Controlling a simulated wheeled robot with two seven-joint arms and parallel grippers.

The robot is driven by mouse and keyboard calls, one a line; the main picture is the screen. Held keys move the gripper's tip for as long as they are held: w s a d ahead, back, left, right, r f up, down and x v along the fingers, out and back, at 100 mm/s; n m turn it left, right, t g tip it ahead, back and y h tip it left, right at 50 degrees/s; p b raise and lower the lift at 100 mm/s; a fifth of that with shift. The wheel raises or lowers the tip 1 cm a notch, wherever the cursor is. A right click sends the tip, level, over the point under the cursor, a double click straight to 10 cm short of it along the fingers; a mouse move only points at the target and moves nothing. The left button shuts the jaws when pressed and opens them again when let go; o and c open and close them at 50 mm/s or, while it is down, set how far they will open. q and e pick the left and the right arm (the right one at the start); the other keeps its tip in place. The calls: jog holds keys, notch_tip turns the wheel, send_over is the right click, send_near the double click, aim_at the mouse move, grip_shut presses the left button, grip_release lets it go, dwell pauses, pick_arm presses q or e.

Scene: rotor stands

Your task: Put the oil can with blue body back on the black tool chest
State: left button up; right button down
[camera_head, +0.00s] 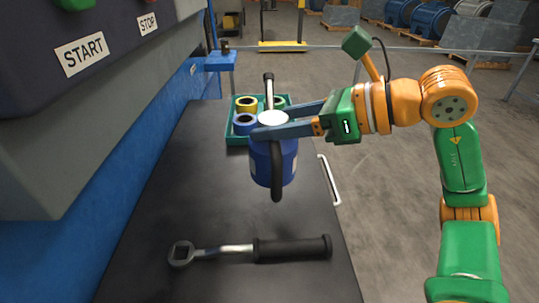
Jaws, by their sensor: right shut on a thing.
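The oil can (262,165) has a blue body, a white top, a dark handle facing me and a spout pointing away. My right gripper (268,120) reaches in from the right and is shut on the can near its top. The can is upright over the black tool chest (170,220); I cannot tell whether its base touches the chest top. My left gripper is not in view.
A torque wrench (250,249) lies across the near part of the chest top. A green tray (236,138) with tape rolls stands just behind the can. A control panel with START and STOP labels (82,53) rises at the left. The chest's left middle is clear.

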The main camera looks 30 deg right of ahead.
jog(key=w+f, duration=0.3)
jog(key=f, duration=0.1)
jog(key=shift+w+d+f, duration=0.1)
jog(key=shift+w+d, duration=0.05)
jog(key=shift+d, duration=0.2)
notch_tip(320, 180, down, 2)
jog(key=shift+f, duration=0.25)
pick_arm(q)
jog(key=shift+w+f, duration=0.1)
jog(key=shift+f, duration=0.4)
pick_arm(e)
jog(key=shift+f, duration=0.1)
jog(key=shift+f+b, duration=0.15)
jog(key=shift+b, duration=0.2)
jog(key=shift+c, duration=1)
grip_release()
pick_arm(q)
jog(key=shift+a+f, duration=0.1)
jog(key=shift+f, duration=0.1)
